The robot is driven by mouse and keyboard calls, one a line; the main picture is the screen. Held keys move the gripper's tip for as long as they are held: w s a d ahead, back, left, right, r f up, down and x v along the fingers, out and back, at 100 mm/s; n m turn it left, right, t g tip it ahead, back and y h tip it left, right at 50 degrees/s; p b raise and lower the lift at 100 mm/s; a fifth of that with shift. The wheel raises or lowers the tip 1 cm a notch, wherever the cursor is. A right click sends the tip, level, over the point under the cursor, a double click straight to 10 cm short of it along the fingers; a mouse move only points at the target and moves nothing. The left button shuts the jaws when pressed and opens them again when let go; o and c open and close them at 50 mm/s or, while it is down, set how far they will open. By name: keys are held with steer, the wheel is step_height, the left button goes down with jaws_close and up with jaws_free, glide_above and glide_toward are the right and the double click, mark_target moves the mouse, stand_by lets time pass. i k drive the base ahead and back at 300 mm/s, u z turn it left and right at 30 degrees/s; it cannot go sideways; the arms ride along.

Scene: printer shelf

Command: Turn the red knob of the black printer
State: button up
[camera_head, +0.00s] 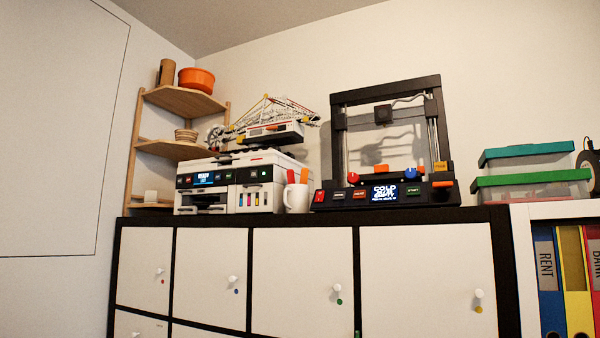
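The black printer (338,145) stands on top of the cabinet, right of centre, as an upright frame on a low base. The red knob (353,177) is at the left of its base, above the front panel. A blue knob (410,173) sits further right on the same base. A lit display (384,191) lies between them, with small buttons on both sides. A red switch (319,196) is at the base's left end. My gripper is not in view.
A white printer (215,187) and a mug (296,198) stand left of the black printer. Stacked boxes with green and teal lids (530,182) are to its right. The cabinet (300,265) has white doors with knobs. Space in front of the black printer looks clear.

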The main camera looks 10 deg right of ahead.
mark_target(354, 178)
steer(key=z, duration=0.05)
steer(key=k, duration=0.35)
steer(key=u, duration=0.65)
steer(key=i, duration=0.85)
steer(key=z, duration=0.4)
